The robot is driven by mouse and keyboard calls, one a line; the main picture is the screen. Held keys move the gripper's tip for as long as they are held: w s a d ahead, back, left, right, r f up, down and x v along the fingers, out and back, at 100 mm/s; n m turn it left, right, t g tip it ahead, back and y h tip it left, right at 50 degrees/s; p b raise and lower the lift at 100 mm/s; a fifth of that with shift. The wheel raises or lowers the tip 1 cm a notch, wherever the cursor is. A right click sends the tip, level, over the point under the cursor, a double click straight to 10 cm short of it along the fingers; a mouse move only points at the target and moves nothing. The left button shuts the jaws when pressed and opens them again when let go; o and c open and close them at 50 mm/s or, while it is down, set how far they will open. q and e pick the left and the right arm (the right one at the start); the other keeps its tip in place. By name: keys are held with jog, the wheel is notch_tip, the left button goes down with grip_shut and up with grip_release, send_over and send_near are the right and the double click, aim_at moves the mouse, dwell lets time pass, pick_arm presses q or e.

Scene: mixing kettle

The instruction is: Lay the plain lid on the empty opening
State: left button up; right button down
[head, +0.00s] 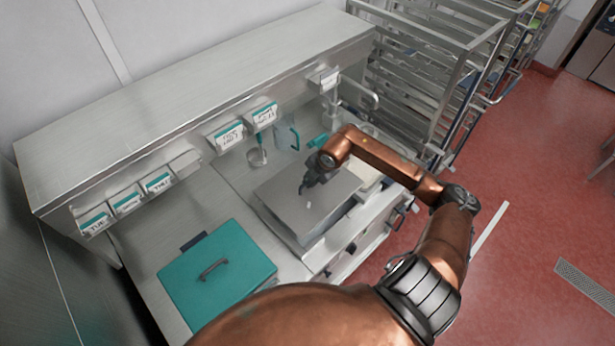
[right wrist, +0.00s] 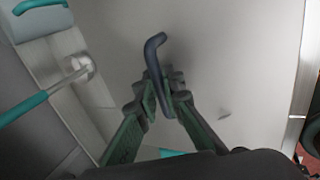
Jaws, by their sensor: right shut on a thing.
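The plain grey lid (head: 300,210) is a flat metal plate with a dark handle, lying level over the mixing kettle's body (head: 318,256). I cannot tell whether it rests fully on it, and the opening below is hidden. My right gripper (head: 307,186) is above the lid, shut on its handle. In the right wrist view, the fingers of my right gripper (right wrist: 163,88) close on the dark bent handle (right wrist: 153,48), with the pale lid surface (right wrist: 230,60) behind. My left gripper is not in view.
A teal lid (head: 190,280) with a dark handle covers the left part of the counter. A ladle (head: 257,157) and a clear jug (head: 287,140) stand behind the grey lid. Labelled boxes (head: 229,137) line the back ledge. A wire rack (head: 430,85) stands at back right.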

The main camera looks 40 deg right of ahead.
aim_at(313, 188)
jog(key=shift+s+d+f+b, duration=0.1)
jog(key=shift+d+f+b, duration=0.15)
jog(key=shift+f+b, duration=0.25)
jog(key=shift+f, duration=0.35)
notch_tip(313, 188, down, 4)
jog(key=b, duration=0.2)
jog(key=shift+r+b, duration=0.15)
jog(key=shift+b, duration=0.15)
jog(key=shift+f, duration=0.25)
pick_arm(q)
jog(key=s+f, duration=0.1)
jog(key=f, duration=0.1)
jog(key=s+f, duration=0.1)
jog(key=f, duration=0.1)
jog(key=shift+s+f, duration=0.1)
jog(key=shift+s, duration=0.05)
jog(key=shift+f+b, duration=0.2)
jog(key=shift+b, duration=0.25)
pick_arm(e)
jog(key=shift+f, duration=0.2)
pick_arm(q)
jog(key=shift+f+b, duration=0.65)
pick_arm(e)
jog(key=shift+f, duration=1)
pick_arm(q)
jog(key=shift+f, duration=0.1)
pick_arm(e)
jog(key=shift+f, duration=0.2)
